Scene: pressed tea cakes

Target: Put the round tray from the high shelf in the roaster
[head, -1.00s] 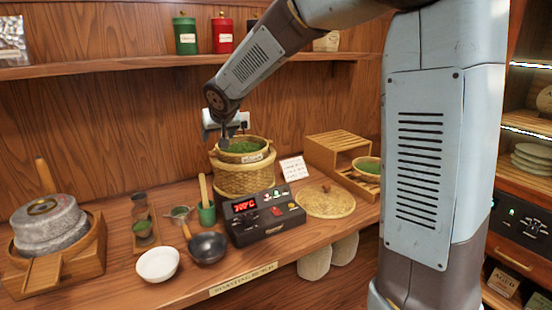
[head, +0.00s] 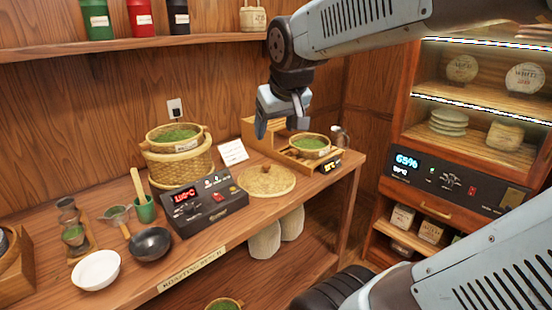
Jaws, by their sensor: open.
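A round bamboo tray of green leaves (head: 175,135) sits on top of a woven basket (head: 180,168) beside a black control box (head: 203,203) with red digits. Another round tray of green leaves (head: 310,143) rests on a slatted wooden rack (head: 276,147) at the bench's right end. Part of a third round green-filled thing (head: 225,304) shows low at the bottom edge. My gripper (head: 281,112) is open and empty, pointing down, in front of the rack and left of its tray in the picture. I cannot tell its distance from the tray.
A flat woven lid (head: 266,180) lies on the bench (head: 215,245), with a white bowl (head: 96,269) and dark pan (head: 150,243) to the left. The wall shelf (head: 150,43) holds tins. A lit cabinet (head: 470,120) stands at right.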

